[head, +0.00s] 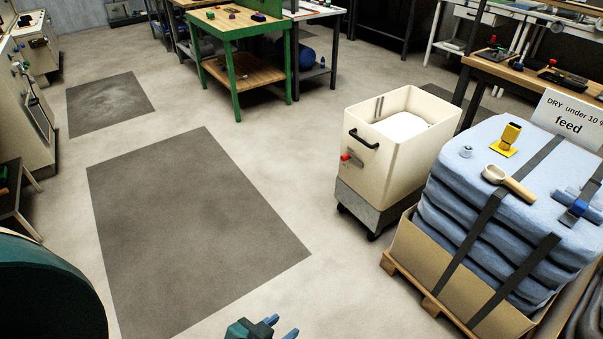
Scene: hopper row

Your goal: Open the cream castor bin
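The cream castor bin (382,160) stands right of centre in the head view, on a grey wheeled base (366,207). Its front wall has a black bar handle (364,139) and a small red part (346,157) below it. No lid shows across its rim; a white surface (402,126) lies inside, below the rim, and I cannot tell if it is a fill. My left gripper (281,326) is at the bottom edge, partly cut off, its blue fingers apart with nothing seen between them. It is well short of the bin. My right gripper is out of view.
A strapped stack of blue sacks (462,213) on a pallet (418,290) stands close to the bin's right, with a scoop (512,182) and a yellow part (506,140) on top. A green workbench (237,75) stands behind. The floor left of the bin is clear.

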